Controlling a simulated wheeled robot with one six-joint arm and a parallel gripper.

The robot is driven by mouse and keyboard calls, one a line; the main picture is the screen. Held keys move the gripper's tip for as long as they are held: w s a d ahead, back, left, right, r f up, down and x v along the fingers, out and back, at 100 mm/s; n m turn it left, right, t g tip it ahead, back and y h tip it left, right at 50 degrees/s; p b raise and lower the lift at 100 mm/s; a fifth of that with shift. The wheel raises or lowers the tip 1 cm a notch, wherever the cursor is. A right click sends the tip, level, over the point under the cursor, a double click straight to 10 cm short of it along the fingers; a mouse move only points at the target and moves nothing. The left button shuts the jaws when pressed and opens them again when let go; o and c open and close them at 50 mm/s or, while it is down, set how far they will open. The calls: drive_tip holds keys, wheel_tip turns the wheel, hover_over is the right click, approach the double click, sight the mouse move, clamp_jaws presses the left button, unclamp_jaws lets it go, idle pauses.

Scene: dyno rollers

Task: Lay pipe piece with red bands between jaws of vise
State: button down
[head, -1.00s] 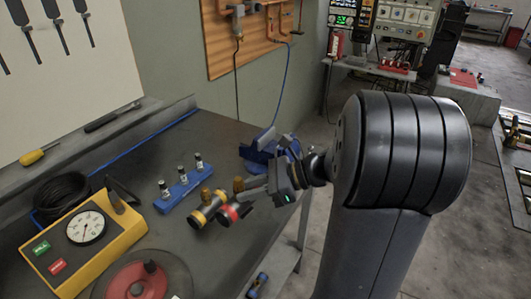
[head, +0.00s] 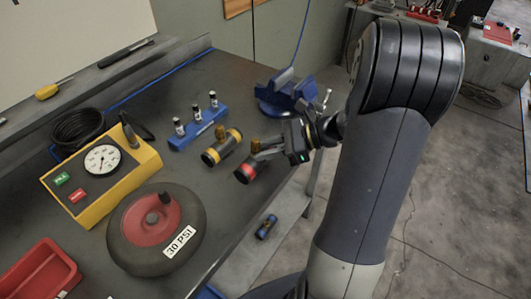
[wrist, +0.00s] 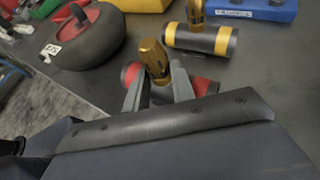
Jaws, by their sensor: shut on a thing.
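The pipe piece with red bands (head: 247,173) is a dark cylinder with a brass fitting on top, near the bench's right edge. My gripper (head: 261,157) is shut on it. In the wrist view the fingers straddle the brass fitting (wrist: 154,58), and the red bands (wrist: 204,87) show on both sides. My wrist housing hides part of the pipe. I cannot tell whether it touches the bench. The blue vise (head: 286,91) stands on the bench behind and right of my gripper, with its handle toward my arm.
A yellow-banded pipe piece (head: 221,146) lies close by on the left. A blue holder (head: 198,131) with small bottles, a yellow gauge box (head: 135,165), a wheel marked 30 PSI (head: 130,245) and a red bin (head: 35,270) are further left. The bench's right edge is near.

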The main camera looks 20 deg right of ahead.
drive_tip(key=shift+f, duration=0.75)
drive_tip(key=shift+f, duration=0.1)
drive_tip(key=c, duration=1.2)
unclamp_jaws()
drive_tip(key=shift+f, duration=0.1)
drive_tip(key=shift+r, duration=0.25)
drive_tip(key=v, duration=1.2)
drive_tip(key=shift+f+b, duration=0.1)
drive_tip(key=shift+b, duration=0.3)
drive_tip(key=shift+a, duration=0.1)
